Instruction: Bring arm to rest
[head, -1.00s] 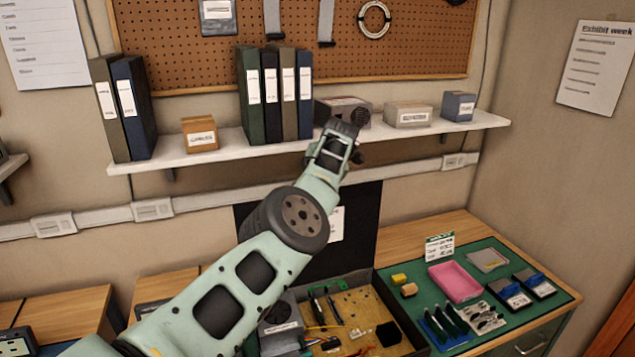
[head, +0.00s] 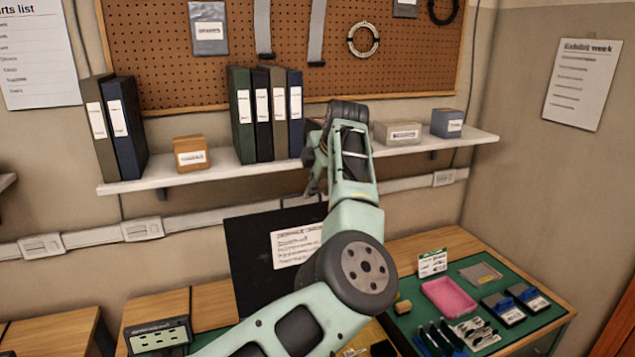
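My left arm, pale green with dark joints, comes in from the bottom left and rises to a round joint at the centre. From there it stands up in front of the shelf (head: 230,172). Its far end, with my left gripper (head: 316,172), is bent down behind the upper link and mostly hidden. I cannot tell whether its fingers are open or shut, and I see nothing held. My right gripper is not in view.
The shelf holds binders (head: 243,115), a cardboard box (head: 191,153) and other boxes, close behind the arm. A dark upright panel (head: 250,258) stands below it. To the right, a green mat (head: 540,318) bears a pink tray (head: 449,297) and tools.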

